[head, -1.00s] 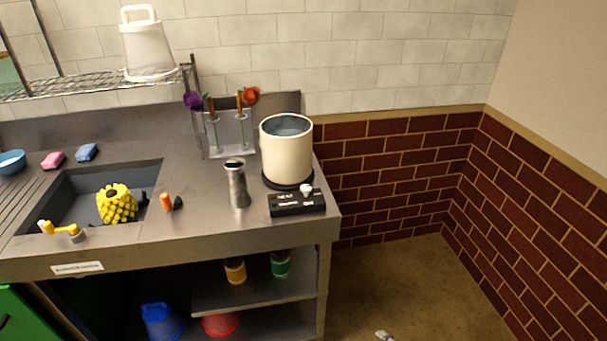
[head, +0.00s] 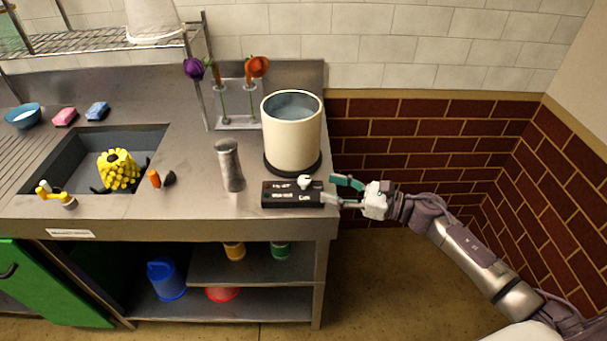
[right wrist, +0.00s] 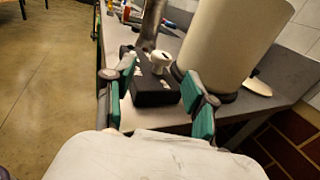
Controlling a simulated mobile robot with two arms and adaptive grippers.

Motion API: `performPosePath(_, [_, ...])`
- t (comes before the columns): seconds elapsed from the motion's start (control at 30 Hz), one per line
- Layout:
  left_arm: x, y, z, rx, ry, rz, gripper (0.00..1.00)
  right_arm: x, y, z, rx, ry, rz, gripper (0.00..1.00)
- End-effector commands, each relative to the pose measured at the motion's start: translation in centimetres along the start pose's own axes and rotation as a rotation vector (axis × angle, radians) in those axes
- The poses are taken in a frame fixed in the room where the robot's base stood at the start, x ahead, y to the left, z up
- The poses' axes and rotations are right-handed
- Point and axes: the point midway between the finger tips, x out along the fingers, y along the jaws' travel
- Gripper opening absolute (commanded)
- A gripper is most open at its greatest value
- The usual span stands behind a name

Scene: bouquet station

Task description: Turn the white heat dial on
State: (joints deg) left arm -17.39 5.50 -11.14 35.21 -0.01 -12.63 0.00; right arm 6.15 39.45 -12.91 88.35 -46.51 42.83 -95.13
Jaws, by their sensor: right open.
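The white heat dial (head: 304,181) sits on top of a black control box (head: 284,198) at the front right of the steel counter. A cream pot (head: 291,138) stands on a dark burner just behind the box. My right gripper (head: 340,191) is open and empty at the right end of the box, its teal-padded fingers pointing left. In the right wrist view the dial (right wrist: 159,61) and box (right wrist: 154,88) lie ahead between the two open fingers (right wrist: 160,112), apart from the pads. My left gripper is not in view.
A metal cylinder (head: 229,166) stands left of the box. A rack with flowers (head: 238,122) is behind it. The sink (head: 72,165) holds a yellow object (head: 119,169). Right of the counter, the floor is open up to the brick wall (head: 420,140).

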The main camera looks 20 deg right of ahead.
Motion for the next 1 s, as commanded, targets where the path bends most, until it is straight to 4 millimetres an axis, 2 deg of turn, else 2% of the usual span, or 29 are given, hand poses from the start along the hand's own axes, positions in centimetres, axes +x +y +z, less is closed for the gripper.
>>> performPosePath(0.1, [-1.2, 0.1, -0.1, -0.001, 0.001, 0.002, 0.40, 2.8, 0.0, 0.5, 0.001, -0.004, 0.000, 0.56])
performPosePath(0.33, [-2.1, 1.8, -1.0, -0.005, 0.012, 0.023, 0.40, 6.5, -0.1, 0.2, 0.003, -0.002, -0.002, 0.56])
performPosePath(0.5, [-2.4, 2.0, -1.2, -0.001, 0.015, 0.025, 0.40, 7.7, -0.1, 0.0, 0.003, 0.000, -0.002, 0.56])
performPosePath(0.8, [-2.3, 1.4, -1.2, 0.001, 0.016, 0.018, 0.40, 7.9, -0.1, -0.1, 0.002, 0.000, -0.002, 0.56])
performPosePath(0.87, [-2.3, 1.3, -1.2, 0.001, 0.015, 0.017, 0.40, 7.9, -0.1, -0.1, 0.003, 0.000, -0.002, 0.47])
performPosePath(1.0, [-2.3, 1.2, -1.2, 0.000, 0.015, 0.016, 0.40, 7.8, -0.1, -0.1, 0.003, 0.000, -0.002, 0.24])
